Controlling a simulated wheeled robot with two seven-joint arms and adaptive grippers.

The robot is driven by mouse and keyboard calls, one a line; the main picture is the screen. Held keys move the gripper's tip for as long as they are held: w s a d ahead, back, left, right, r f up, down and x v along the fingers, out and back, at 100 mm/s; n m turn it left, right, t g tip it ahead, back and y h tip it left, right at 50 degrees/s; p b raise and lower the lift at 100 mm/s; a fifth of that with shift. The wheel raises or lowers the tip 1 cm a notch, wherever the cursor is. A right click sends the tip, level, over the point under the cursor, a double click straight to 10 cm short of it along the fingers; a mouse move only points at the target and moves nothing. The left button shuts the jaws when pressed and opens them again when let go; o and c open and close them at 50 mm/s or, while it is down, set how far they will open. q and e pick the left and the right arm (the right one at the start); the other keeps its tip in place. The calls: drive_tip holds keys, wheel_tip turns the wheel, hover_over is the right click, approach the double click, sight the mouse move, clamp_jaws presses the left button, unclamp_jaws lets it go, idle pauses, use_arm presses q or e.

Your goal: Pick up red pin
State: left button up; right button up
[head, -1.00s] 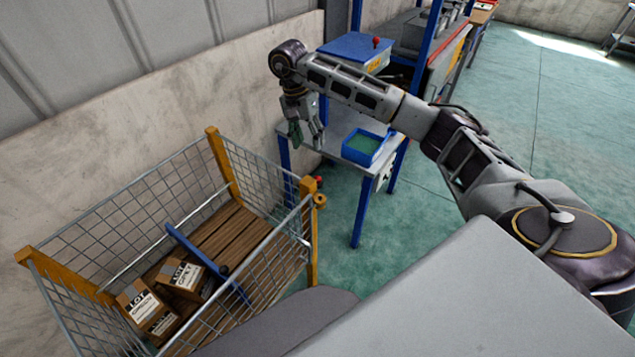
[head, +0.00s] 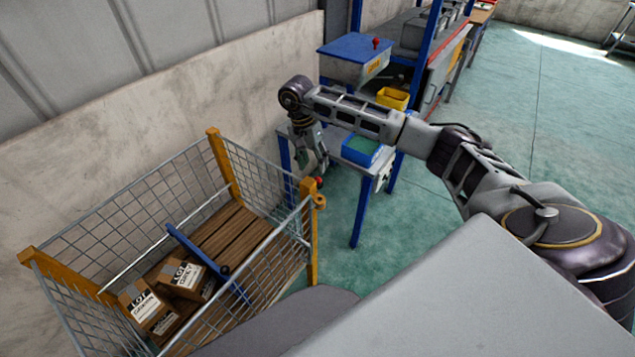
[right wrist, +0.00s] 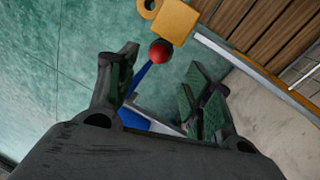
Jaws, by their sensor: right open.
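The red pin (head: 319,182) shows as a small red ball at the top of the cage's yellow corner post (head: 311,215). In the right wrist view the red ball (right wrist: 160,52) sits beside the yellow post end (right wrist: 176,20), beyond the fingertips and between them. My right gripper (head: 316,168) hangs just above and behind the red ball, pointing down. In the right wrist view its fingers (right wrist: 165,80) are spread apart with nothing between them. The rest of the pin below the ball is hidden. My left gripper is not in view.
A wire cage (head: 262,250) with yellow posts holds several cartons (head: 185,275) and a blue bar (head: 195,255). A table with a blue tray (head: 362,150) stands behind my right gripper. Another red knob (head: 376,43) is on a blue-topped box (head: 358,50). Green floor is open at right.

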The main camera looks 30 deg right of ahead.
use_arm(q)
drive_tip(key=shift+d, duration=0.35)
use_arm(e)
drive_tip(key=shift+f, duration=0.3)
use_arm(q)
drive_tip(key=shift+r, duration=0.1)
use_arm(e)
drive_tip(key=shift+s+f, duration=0.1)
